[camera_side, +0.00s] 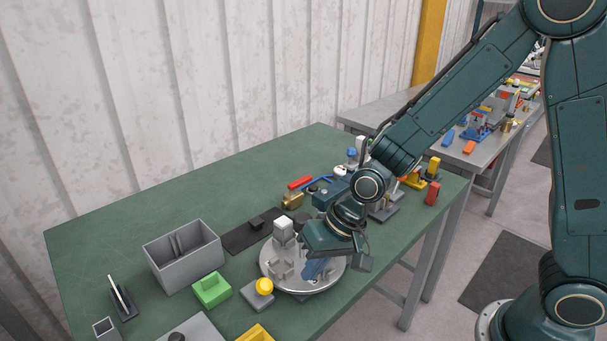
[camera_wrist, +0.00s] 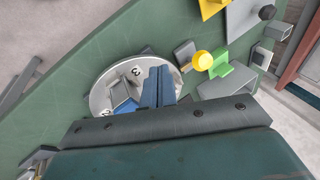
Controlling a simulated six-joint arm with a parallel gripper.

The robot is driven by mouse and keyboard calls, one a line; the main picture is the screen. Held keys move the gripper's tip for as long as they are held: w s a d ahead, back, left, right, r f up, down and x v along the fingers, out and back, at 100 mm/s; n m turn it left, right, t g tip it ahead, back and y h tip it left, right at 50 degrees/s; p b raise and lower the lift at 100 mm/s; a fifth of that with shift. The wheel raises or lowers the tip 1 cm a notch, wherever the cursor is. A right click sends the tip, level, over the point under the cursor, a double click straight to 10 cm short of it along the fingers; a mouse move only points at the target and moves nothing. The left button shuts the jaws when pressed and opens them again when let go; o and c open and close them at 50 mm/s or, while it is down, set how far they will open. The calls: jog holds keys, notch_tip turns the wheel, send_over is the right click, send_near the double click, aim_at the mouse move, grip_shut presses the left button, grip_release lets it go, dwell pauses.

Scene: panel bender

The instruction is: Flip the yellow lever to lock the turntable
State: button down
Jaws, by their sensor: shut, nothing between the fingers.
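The turntable is a round pale grey disc (camera_side: 293,284) near the front of the green table. It also shows in the wrist view (camera_wrist: 104,96), with numbers on its face. The yellow lever shows as a round yellow knob (camera_side: 264,286) on a small grey block at the disc's front-left edge. The knob is in the wrist view (camera_wrist: 202,60) just right of my fingers. My gripper (camera_side: 314,270) is over the turntable's right part, pointing down. Its blue fingers (camera_wrist: 159,72) are together and empty, apart from the knob. My gripper hides part of the disc.
A grey block fixture (camera_side: 283,232) stands on the disc. A green block (camera_side: 212,290) and a grey open bin (camera_side: 184,257) are to the left. A yellow part (camera_side: 255,334) lies at the front edge. Several tools crowd the table behind my gripper. The back-left table is clear.

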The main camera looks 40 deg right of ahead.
aim_at(262, 290)
jog(key=shift+x, duration=1)
jog(key=shift+w+a, duration=0.6)
jog(key=shift+a, duration=0.25)
jog(key=shift+w+a, duration=0.6)
jog(key=shift+a, duration=0.25)
jog(key=shift+w+r, duration=0.1)
jog(key=shift+w, duration=0.05)
jog(key=shift+w+r+g, duration=0.4)
jog(key=shift+w+g, duration=0.25)
jog(key=shift+g, duration=0.05)
jog(key=shift+w+r, duration=0.2)
jog(key=shift+w, duration=0.25)
jog(key=shift+w+r, duration=0.15)
jog(key=shift+w, duration=0.35)
jog(key=shift+r, duration=0.15)
